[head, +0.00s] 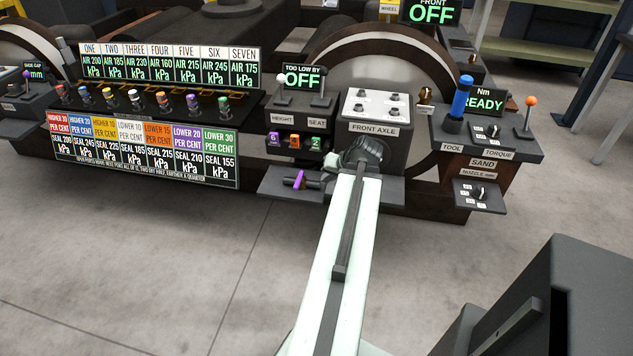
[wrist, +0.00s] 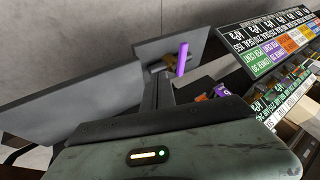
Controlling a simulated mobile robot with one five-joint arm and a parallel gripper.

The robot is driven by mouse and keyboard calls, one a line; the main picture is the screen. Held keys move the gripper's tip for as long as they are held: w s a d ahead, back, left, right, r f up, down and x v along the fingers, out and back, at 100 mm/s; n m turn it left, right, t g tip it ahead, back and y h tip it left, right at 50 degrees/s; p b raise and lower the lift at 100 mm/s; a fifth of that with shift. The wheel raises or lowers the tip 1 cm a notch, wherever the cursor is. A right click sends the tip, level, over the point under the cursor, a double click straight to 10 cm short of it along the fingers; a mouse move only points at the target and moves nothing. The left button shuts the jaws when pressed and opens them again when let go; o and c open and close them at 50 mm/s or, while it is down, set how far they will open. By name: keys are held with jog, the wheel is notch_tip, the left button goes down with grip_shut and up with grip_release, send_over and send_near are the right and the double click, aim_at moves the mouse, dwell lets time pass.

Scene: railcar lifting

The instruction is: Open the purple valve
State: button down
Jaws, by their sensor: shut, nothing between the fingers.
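A small valve with a purple bar handle (head: 299,180) sits on the low grey ledge below the HEIGHT and SEAT box. In the wrist view, its purple handle (wrist: 182,60) shows just beyond my fingertips, with a brass-coloured part beside it. A purple-capped knob (head: 192,102) also stands in the row of coloured knobs under the number six display. My gripper (head: 364,152) is in front of the FRONT AXLE box, to the right of the purple bar handle. In the wrist view, my gripper (wrist: 158,80) is shut and empty. Whether it touches the handle is unclear.
The FRONT AXLE box (head: 375,118) stands close behind my gripper. Purple, orange and green numbered blocks (head: 295,141) sit left of it. A tool stand (head: 485,145) with a blue-handled tool is at the right. The floor (head: 130,260) in front is clear.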

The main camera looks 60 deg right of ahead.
aim_at(299, 182)
jog(key=b+x, duration=0.7)
jog(key=x, duration=0.3)
jog(key=shift+s+f, duration=0.15)
jog(key=shift+s, duration=0.05)
jog(key=shift+w+a+r+p, duration=0.25)
jog(key=shift+w+r, duration=0.05)
jog(key=shift+w, duration=0.3)
jog(key=shift+w+a+r+p, duration=0.2)
jog(key=shift+w+a+r, duration=0.1)
jog(key=shift+w, duration=0.3)
jog(key=shift+w+a, duration=0.15)
jog(key=shift+w, duration=0.45)
